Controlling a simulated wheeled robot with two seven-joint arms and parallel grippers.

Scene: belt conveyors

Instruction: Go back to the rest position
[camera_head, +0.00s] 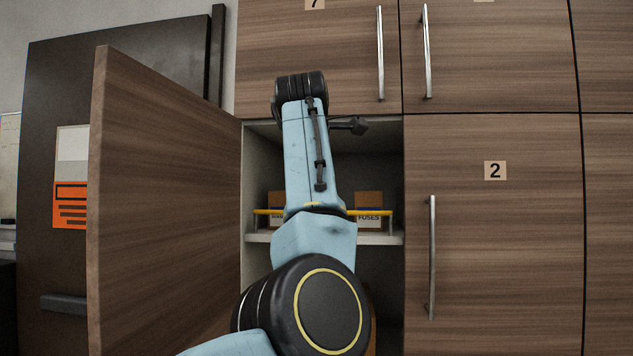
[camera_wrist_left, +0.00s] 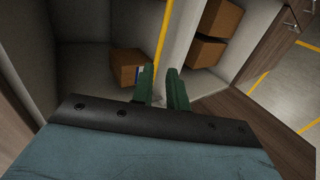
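My left arm (camera_head: 318,240) reaches up from the bottom of the head view, in front of an open cabinet. Its gripper is hard to make out there. In the left wrist view my left gripper (camera_wrist_left: 161,70) has two green fingers with a gap between them and nothing held. The fingers point into the cabinet interior, near a brown box (camera_wrist_left: 127,66) and a yellow rail (camera_wrist_left: 161,38); whether they touch either I cannot tell. My right gripper is not in view.
The cabinet door (camera_head: 160,200) stands open at the left. Boxes, one labelled FUSES (camera_head: 368,198), sit on a shelf (camera_head: 380,239) behind a yellow rail. Closed door 2 (camera_head: 510,240) is to the right, door 7 (camera_head: 330,40) above. More boxes (camera_wrist_left: 207,51) show in the left wrist view.

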